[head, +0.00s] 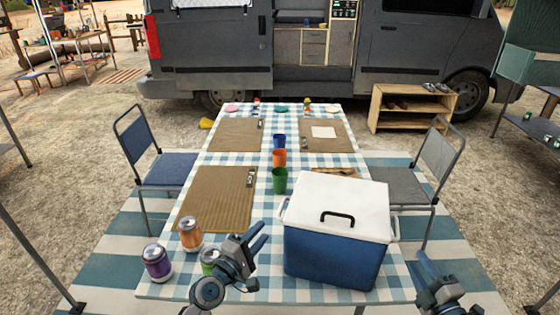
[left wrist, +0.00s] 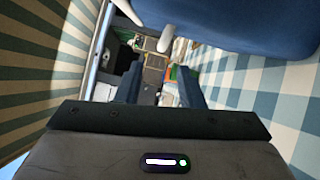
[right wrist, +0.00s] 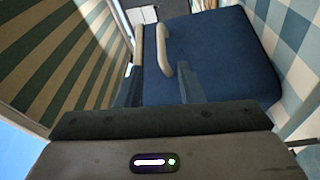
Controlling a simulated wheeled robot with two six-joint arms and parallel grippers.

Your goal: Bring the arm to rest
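My left gripper (head: 254,237) is over the near part of the table, left of the blue cooler, with nothing in it. In the left wrist view its two fingers (left wrist: 159,88) stand apart. My right gripper (head: 430,268) is beyond the table's right side, to the right of the cooler and apart from it. In the right wrist view its fingers (right wrist: 158,84) are apart and empty, with the cooler's side handle (right wrist: 166,52) beyond them. The blue cooler (head: 330,255) with its shut white lid stands on the near right of the table.
A purple can (head: 156,263), an orange can (head: 190,234) and a partly hidden green can (head: 208,258) stand near my left gripper. Green (head: 280,181), orange (head: 279,158) and blue (head: 279,141) cups line the middle. Chairs (head: 160,165) (head: 415,185) flank the checked table.

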